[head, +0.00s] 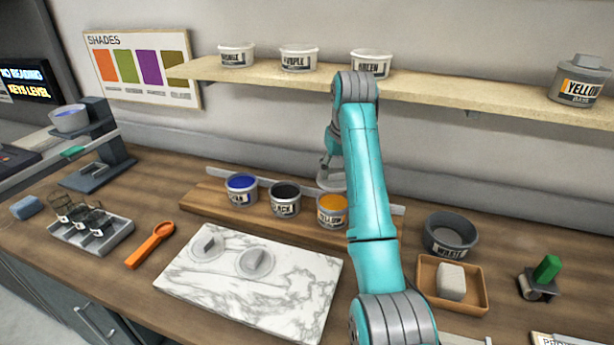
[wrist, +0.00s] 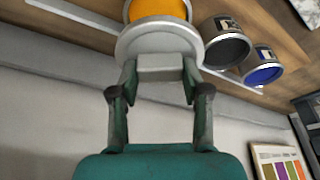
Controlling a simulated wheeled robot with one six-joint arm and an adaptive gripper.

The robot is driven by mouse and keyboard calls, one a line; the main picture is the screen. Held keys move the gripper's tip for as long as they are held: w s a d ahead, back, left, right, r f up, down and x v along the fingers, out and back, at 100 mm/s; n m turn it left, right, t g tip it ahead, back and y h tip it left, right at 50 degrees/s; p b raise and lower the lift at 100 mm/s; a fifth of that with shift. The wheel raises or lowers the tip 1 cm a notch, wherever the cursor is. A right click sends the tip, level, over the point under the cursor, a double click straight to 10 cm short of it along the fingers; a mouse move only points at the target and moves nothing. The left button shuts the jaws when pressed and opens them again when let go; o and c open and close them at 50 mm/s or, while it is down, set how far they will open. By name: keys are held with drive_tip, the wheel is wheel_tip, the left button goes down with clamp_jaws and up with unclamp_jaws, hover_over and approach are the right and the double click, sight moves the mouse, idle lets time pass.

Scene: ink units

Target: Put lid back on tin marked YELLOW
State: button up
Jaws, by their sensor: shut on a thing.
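The small tin marked YELLOW (head: 333,221) stands open on the wooden board, orange-yellow ink showing at its top. My gripper (wrist: 158,85) is shut on the raised tab of a round grey lid (wrist: 160,40). In the head view the lid (head: 331,181) is partly hidden behind my arm, above and behind the yellow tin. In the wrist view the lid hides part of the tin's ink (wrist: 158,9). The exact gap between lid and tin cannot be told. Two more lids (head: 207,246) (head: 257,263) lie on the marble slab.
Open tins of black (head: 285,204) and blue ink (head: 241,193) stand left of the yellow tin. A waste bowl (head: 449,235) and a tray with a white block (head: 452,282) are at right. A larger YELLOW container (head: 580,88) sits on the shelf (head: 500,98) above.

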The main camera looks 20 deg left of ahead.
drive_tip(key=shift+w+f, duration=0.15)
drive_tip(key=shift+f, duration=3)
drive_tip(key=shift+f, duration=0.15)
drive_tip(key=o, duration=1.7)
drive_tip(key=shift+r, duration=3.55)
